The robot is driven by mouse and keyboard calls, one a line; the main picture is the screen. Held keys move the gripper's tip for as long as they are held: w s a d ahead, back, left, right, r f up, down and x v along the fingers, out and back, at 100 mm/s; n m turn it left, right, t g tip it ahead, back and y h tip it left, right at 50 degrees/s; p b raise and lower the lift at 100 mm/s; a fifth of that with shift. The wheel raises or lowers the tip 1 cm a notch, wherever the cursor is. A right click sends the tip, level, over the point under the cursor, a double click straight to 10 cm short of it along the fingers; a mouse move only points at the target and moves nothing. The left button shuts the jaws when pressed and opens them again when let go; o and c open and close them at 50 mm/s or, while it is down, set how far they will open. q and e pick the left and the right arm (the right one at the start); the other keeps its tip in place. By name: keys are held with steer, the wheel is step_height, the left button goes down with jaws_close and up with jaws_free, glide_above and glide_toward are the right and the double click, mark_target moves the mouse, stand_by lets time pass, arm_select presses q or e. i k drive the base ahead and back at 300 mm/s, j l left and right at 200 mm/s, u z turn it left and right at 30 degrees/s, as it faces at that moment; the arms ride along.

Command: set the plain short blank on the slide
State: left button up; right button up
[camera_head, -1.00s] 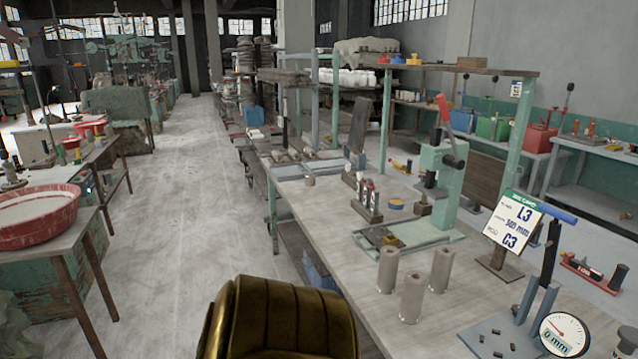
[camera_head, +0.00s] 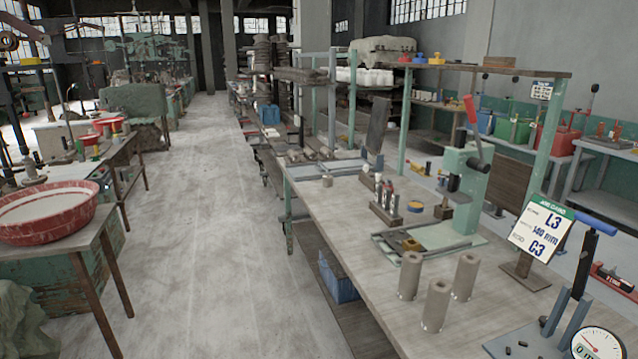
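Three grey clay cylinders stand upright on the bench at lower right: a left one (camera_head: 410,275), a front one (camera_head: 437,304) and a right one (camera_head: 466,276). They look alike in height, and I cannot tell which is the plain short blank. Behind them a flat railed frame, apparently the slide (camera_head: 385,243), lies at the foot of the green press (camera_head: 462,195). No cylinder stands on the frame. Neither of my grippers is in view.
A card (camera_head: 541,228) reads L3, 140 mm, C3. A dial gauge (camera_head: 598,345) stands at the lower right corner. A rack of small tools (camera_head: 386,206) stands left of the press. A red basin (camera_head: 45,212) is at left. The aisle floor (camera_head: 215,240) is clear.

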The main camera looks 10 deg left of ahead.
mark_target(401, 238)
steer(key=u, duration=0.9)
steer(key=i+j+u, duration=0.1)
steer(key=i+u, duration=0.35)
steer(key=i, duration=3.45)
steer(key=i+z, duration=0.4)
steer(key=i+j+z, duration=0.15)
steer(key=i+z, duration=0.3)
steer(key=i+j+z, duration=0.4)
steer(key=k+l, duration=0.1)
steer(key=l, duration=0.05)
